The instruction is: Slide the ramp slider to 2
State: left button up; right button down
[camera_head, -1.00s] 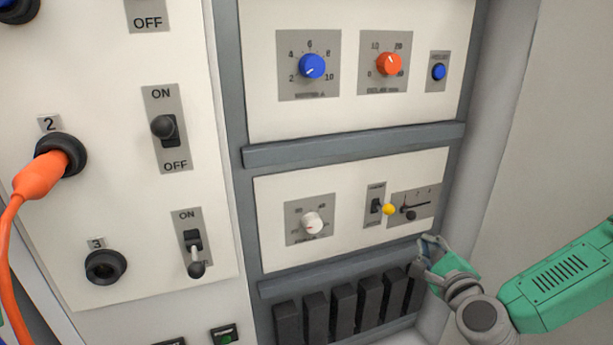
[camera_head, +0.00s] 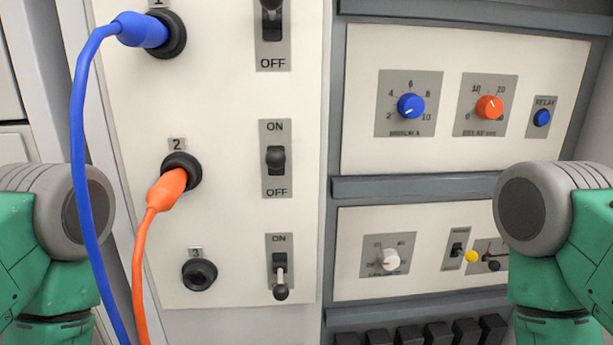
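My green and grey arms show at both sides of the view. Neither gripper is in view.
A white dial (camera_head: 390,260) sits left of the toggle. Blue (camera_head: 411,106) and orange (camera_head: 489,108) knobs and a blue relay button (camera_head: 542,118) are above. Blue (camera_head: 78,170) and orange (camera_head: 143,235) cables hang at left. Black blocks (camera_head: 437,334) line the bottom.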

aim_at(493, 266)
jog(key=k+l+z, duration=0.1)
jog(key=l+z, duration=0.45)
jog(key=z, duration=0.3)
jog(key=k+l, duration=0.05)
